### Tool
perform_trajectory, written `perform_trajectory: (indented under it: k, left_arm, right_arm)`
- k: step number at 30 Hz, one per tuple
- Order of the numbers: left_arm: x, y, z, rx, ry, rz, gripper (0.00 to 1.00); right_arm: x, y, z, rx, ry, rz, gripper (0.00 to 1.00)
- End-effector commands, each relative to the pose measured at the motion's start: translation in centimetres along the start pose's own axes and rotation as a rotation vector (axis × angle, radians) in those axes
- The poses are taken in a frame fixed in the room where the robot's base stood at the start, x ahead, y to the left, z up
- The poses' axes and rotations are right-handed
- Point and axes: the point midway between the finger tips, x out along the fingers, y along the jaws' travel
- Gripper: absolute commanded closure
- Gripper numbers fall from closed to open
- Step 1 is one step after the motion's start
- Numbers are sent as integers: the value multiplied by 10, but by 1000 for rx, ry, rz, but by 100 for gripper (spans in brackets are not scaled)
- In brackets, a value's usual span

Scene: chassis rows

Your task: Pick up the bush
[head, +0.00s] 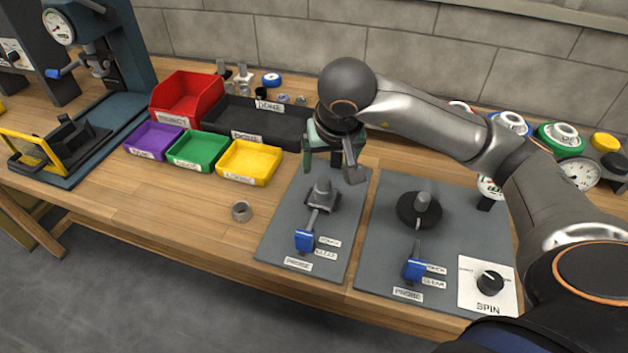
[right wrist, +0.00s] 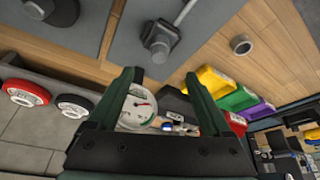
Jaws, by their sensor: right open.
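The bush (head: 242,211) is a small grey ring lying on bare wood, left of the left grey probe plate. It also shows in the right wrist view (right wrist: 242,45), upper right, away from the fingers. My right gripper (head: 331,168) is open and empty, above the back of the left probe plate, up and right of the bush. Its two green fingers (right wrist: 159,78) stand apart in the right wrist view with nothing gripped. My left gripper is not in view.
The left probe plate (head: 275,236) bears a block with a post and a blue-handled lever (head: 305,240). Another plate (head: 378,250) has a round post and a spin knob (head: 490,283). Yellow (head: 249,163), green and purple bins stand behind the bush. Wood around the bush is clear.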

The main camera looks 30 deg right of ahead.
Motion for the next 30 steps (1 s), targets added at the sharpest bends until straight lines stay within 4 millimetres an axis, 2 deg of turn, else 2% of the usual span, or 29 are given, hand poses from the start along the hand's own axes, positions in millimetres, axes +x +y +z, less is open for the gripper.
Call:
perform_trajectory:
  k: [3,9,17,24,30]
  left_arm:
    - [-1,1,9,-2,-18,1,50]
    - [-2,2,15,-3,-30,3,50]
    - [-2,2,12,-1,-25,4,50]
    - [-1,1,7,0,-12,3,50]
    - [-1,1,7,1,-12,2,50]
  right_arm:
    - [22,1,3,1,-8,5,17]
    - [56,0,2,1,-6,0,17]
    - [77,0,3,1,-8,-1,17]
    - [112,-1,4,3,-6,-2,17]
    - [120,-1,3,1,-2,-2,17]
